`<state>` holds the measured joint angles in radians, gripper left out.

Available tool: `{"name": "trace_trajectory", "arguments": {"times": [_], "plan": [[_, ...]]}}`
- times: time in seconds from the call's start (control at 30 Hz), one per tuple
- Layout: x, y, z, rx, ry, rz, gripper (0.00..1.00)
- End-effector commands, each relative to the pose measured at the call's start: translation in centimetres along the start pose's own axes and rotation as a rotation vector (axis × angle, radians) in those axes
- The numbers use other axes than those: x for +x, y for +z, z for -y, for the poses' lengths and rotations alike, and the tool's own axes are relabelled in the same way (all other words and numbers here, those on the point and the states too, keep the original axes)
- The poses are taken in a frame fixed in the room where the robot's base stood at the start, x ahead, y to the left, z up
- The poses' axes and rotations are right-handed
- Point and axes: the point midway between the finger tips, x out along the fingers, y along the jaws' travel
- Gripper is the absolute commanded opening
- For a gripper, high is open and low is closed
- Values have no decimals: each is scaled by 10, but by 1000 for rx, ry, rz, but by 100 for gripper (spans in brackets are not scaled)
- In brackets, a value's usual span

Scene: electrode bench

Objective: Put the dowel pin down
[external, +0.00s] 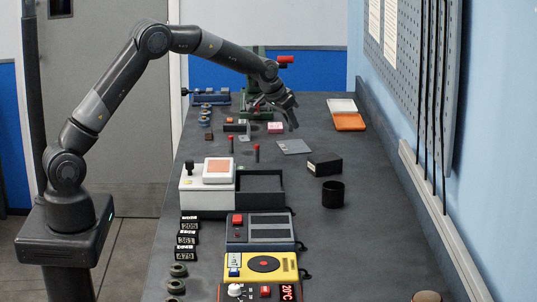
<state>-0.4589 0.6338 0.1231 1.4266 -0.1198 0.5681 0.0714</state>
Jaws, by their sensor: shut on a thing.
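My gripper (275,110) is over the far part of the grey bench (300,178), at the end of my outstretched arm. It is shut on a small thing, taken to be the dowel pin. The pin itself is too small and too hidden by the fingers to make out, and I cannot tell whether it touches the bench.
A grey flat plate (294,147), a black box (324,163) and a black cup (333,193) are at the right. White and orange trays (349,122) lie farther back. A white unit (207,197) with a dark open tray (261,188) stands nearer. Bare bench lies around the plate.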

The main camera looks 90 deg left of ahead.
Motion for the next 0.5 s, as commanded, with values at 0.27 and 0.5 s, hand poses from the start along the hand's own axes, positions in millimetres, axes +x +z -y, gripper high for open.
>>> {"name": "trace_trajectory", "arguments": {"times": [0.27,0.5], "plan": [[27,-5,29,1,0,0,0],[49,7,30,1,1,2,0]]}}
